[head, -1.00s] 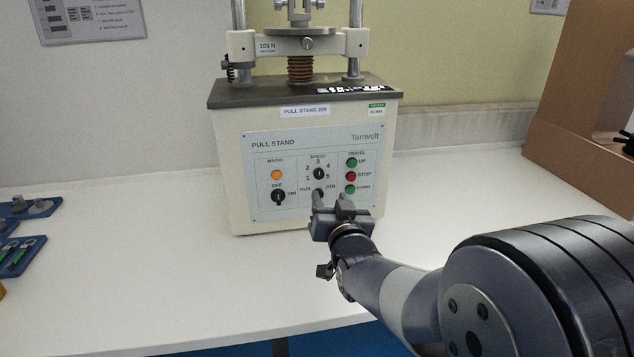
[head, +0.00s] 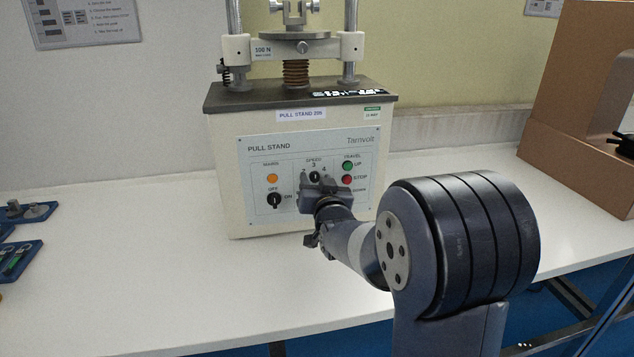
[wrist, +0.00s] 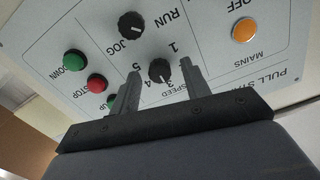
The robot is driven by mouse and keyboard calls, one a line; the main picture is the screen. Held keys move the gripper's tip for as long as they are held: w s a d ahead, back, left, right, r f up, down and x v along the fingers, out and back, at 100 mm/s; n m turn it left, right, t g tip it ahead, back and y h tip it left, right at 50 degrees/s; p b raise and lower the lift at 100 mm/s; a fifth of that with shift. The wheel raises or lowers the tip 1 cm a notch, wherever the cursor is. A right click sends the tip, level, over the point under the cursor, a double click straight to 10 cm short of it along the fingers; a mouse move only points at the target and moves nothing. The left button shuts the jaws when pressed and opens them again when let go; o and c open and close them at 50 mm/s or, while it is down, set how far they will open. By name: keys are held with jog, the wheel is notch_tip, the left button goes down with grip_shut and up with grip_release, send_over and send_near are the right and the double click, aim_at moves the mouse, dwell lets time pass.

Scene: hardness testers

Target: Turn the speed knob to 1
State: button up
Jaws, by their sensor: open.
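The speed knob (head: 315,176) is a small black dial on the front panel of the pull stand (head: 230,150). In the wrist view the speed knob (wrist: 160,70) lies between my two spread fingers, and its light mark appears to point near 3. My gripper (head: 318,184) is open in front of the panel; in the wrist view my gripper (wrist: 161,65) has one finger on each side of the knob. I cannot tell whether either finger touches it. The 1 label (wrist: 174,47) shows beyond the knob; the 2 is hidden by a finger.
The run/jog knob (wrist: 131,25) is close by. The mains switch (head: 274,200) and orange lamp (head: 272,178) are left of my gripper. Green up (head: 347,166) and red stop (head: 347,180) buttons are to the right. A cardboard box (head: 575,120) stands at right.

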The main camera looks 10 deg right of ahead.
jog(key=shift+c, duration=0.6)
grip_shut()
